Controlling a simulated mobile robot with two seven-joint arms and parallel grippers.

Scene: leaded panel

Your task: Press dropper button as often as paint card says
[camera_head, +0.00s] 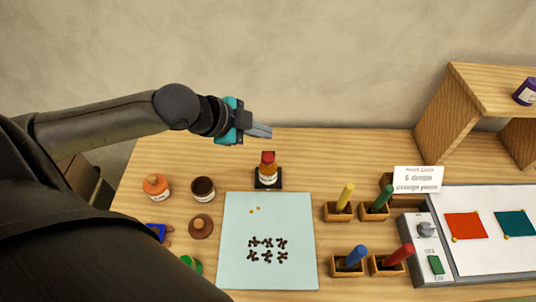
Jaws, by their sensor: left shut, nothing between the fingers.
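The dropper bottle (267,172), amber with a red top, stands upright on a small black base behind the pale blue mat. My left gripper (268,131) is shut and empty, above and behind the bottle's red top in the picture, apart from it. The paint card (418,180) is white and stands at the right. Its small print seems to read a number of drops of orange paint; the digit looks like 5 or 6, but is too blurred to be sure. My right gripper is not in view.
The pale blue mat (233,260) bears small orange specks and several dark brown pieces. An orange jar (156,186) and a dark jar (203,188) stand left. Colored sticks in wooden holders, a panel with a knob (426,229), and a wooden shelf (443,120) are right.

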